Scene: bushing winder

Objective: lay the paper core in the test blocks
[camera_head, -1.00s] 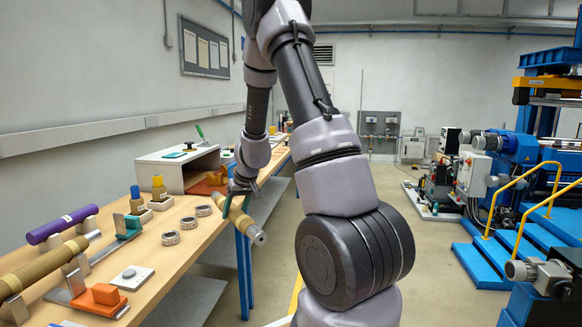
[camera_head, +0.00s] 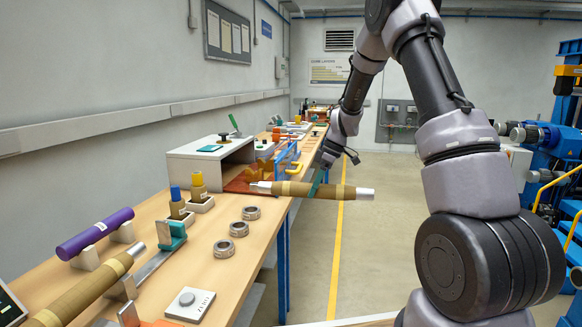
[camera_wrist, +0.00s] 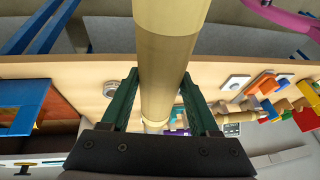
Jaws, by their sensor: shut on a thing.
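My gripper (camera_head: 317,182) is shut around a brown paper core (camera_head: 300,189) with silvery ends. The core lies nearly level across the picture, its left end by the bench's edge and its right part above the floor. In the wrist view the core (camera_wrist: 168,60) runs between the two green fingers of my gripper (camera_wrist: 160,80). On the bench at near left, another brown roll (camera_head: 85,292) rests on grey blocks (camera_head: 122,288). A purple roll (camera_head: 95,233) lies on pale blocks (camera_head: 85,259) behind it. I cannot tell which blocks are the test blocks.
The wooden bench (camera_head: 200,262) also bears several metal rings (camera_head: 239,229), a white zero plate (camera_head: 190,304), a teal-ended gauge (camera_head: 172,235), yellow- and blue-topped posts (camera_head: 198,187) and a white box (camera_head: 210,158). Open floor (camera_head: 370,240) lies right of the bench.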

